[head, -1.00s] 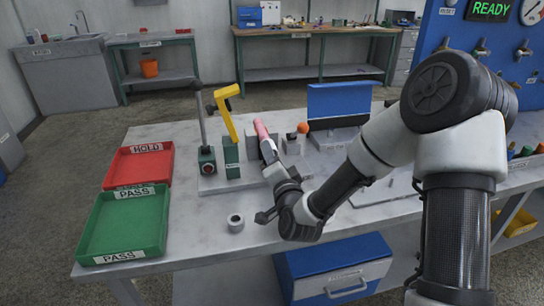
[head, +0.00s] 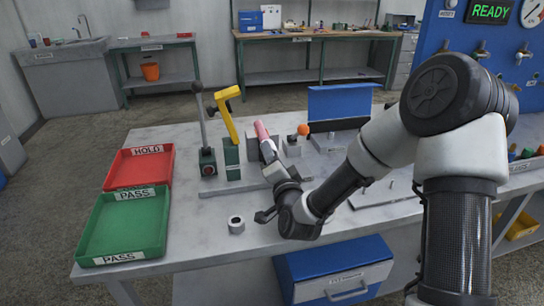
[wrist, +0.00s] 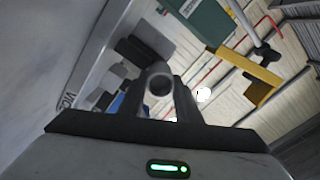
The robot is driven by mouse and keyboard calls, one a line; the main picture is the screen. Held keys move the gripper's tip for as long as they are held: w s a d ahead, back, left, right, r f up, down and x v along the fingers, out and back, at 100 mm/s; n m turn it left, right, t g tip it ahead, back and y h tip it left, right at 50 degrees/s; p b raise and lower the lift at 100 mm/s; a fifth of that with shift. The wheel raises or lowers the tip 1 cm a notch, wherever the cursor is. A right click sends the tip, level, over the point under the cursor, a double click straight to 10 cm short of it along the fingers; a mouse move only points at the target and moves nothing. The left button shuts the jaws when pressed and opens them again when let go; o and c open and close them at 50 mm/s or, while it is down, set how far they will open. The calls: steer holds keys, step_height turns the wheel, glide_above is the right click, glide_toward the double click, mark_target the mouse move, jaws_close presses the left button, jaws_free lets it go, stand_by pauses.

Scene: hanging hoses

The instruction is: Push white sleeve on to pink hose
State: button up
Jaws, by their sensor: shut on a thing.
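The pink hose (head: 262,130) stands up near the middle of the bench fixture, leaning slightly. A pale sleeve (head: 268,150) shows just below and in front of its pink end. In the wrist view the sleeve's round open end (wrist: 160,84) sits between my dark fingers. My gripper (head: 271,160) is shut on the sleeve, against the hose. I cannot tell how far the sleeve overlaps the hose, because my gripper hides the joint.
A yellow-handled clamp (head: 229,115) and a lever post (head: 202,125) stand left of the hose. An orange ball (head: 303,129) is to the right. A grey collar (head: 236,224) lies on the bench. Red (head: 110,170) and green trays (head: 92,225) are at the left.

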steer(key=shift+w+a+r+b, duration=0.3)
steer(key=shift+w+r+b, duration=0.05)
steer(key=shift+r, duration=0.15)
stand_by(0.8)
steer(key=shift+s+f, duration=0.35)
steer(key=shift+s, duration=0.15)
steer(key=shift+s+d, duration=0.1)
steer(key=shift+d+b+v, duration=0.2)
steer(key=shift+b+v, duration=0.15)
steer(key=shift+v, duration=1.45)
steer(key=shift+f, duration=0.15)
